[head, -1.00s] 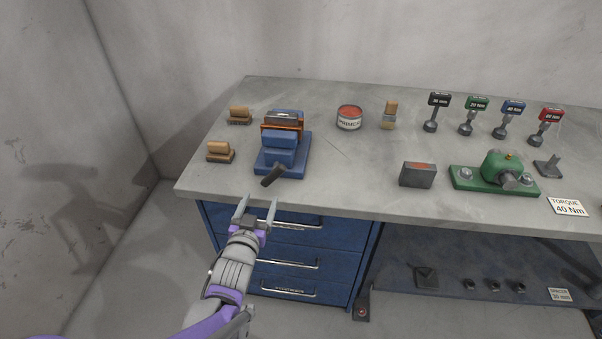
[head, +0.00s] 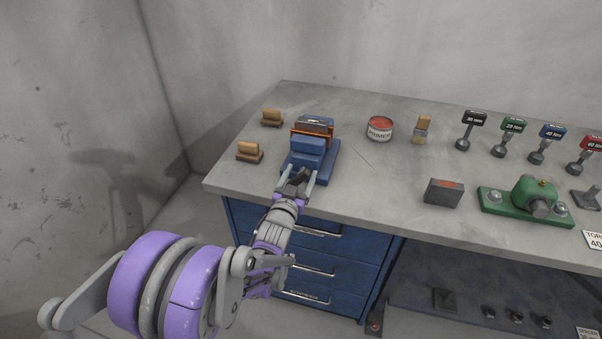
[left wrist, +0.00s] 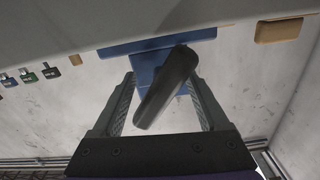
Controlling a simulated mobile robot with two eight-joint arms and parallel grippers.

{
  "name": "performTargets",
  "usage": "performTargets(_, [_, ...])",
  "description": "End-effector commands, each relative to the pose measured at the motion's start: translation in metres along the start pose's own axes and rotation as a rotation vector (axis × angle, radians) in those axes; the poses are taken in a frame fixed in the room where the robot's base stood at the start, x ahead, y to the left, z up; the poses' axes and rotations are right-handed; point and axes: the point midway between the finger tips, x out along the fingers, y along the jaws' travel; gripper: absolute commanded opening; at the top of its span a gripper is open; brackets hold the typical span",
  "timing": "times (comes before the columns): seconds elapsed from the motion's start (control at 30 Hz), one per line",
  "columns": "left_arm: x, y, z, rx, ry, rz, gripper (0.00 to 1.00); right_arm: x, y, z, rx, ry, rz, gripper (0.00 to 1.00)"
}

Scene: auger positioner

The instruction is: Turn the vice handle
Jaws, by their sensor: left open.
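The blue vice (head: 309,150) stands near the front left of the bench, with a part in orange and grey at its jaws. Its dark handle (head: 298,177) sticks out at the front edge. My left gripper (head: 297,180) is open at the handle, one finger on each side of it. In the left wrist view the handle (left wrist: 168,88) lies slantwise between the two spread fingers (left wrist: 160,105), with gaps beside it; the blue vice (left wrist: 150,62) is behind it. I cannot tell whether a finger touches the handle. My right gripper is not in view.
Two wooden-topped brushes (head: 250,151) lie left of the vice. A primer can (head: 380,129), a dark block (head: 444,192) and a green fixture (head: 530,197) stand to the right. Blue drawers (head: 310,245) are below the bench front (head: 385,222).

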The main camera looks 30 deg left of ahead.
Motion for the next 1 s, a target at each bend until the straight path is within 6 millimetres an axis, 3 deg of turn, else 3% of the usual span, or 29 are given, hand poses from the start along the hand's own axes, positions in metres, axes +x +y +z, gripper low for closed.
performTargets(0.37, [0.0066, 0.0002, 0.0001, 0.0, 0.0, 0.0, 0.77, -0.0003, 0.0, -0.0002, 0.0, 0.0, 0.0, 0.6])
performTargets(0.8, [0.0063, 0.0003, 0.0001, 0.0, 0.0, 0.0, 0.0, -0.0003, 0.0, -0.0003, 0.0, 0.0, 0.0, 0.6])
performTargets(1.0, [0.0063, 0.0005, 0.0001, 0.0, 0.0, 0.001, 0.0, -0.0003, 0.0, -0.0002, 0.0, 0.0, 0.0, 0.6])
